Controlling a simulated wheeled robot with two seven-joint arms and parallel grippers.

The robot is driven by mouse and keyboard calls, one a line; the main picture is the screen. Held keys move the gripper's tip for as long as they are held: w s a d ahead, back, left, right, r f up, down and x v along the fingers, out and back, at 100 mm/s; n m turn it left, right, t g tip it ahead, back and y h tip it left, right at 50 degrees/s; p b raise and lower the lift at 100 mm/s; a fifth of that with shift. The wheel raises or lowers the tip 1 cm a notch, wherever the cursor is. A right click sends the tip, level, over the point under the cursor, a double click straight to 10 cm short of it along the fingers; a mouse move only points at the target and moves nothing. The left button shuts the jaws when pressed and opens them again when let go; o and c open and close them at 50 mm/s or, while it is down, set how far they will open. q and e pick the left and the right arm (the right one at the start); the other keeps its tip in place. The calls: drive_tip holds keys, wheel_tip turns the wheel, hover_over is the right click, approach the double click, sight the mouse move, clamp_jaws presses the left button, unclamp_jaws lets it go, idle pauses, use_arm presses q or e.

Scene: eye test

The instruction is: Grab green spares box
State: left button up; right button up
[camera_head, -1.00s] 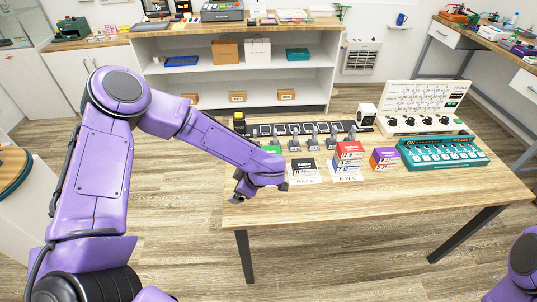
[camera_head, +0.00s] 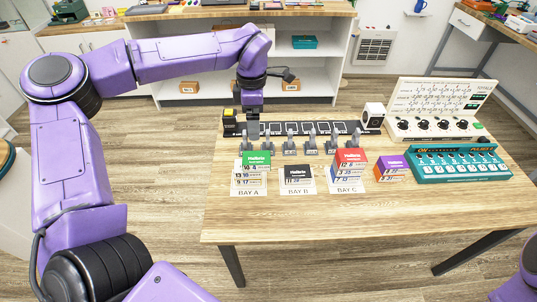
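A green-topped box (camera_head: 257,158) sits on a stack of pale labelled boxes (camera_head: 249,178) at the BAY A sheet on the wooden table. No label I can read says "spares". My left gripper (camera_head: 252,132) hangs pointing down just behind the green box in the picture, apart from it as far as I can see. Its fingers are small and dark, and I cannot tell whether they are open. My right gripper is out of view; only a purple arm part shows at the bottom right.
BAY B holds a black-topped box (camera_head: 297,175); BAY C holds a red-topped stack (camera_head: 349,158). A purple and orange stack (camera_head: 391,168), a teal panel (camera_head: 457,162) and a white dial board (camera_head: 437,108) stand to the right. Grey clamps (camera_head: 290,142) line a dark rail behind. The table front is clear.

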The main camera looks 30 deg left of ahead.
use_arm(q)
drive_tip(key=b, duration=0.6)
approach(258, 157)
drive_tip(key=shift+s+d+f, duration=0.15)
drive_tip(key=shift+d+f, duration=0.1)
drive_tip(key=shift+d, duration=0.05)
drive_tip(key=f, duration=0.3)
drive_tip(key=f+p, duration=0.1)
drive_tip(key=f, duration=0.6)
drive_tip(key=shift+w+a+f+p, duration=0.1)
drive_tip(key=shift+w+a+p, duration=0.1)
drive_tip(key=shift+a+p, duration=0.1)
drive_tip(key=c, duration=1.1)
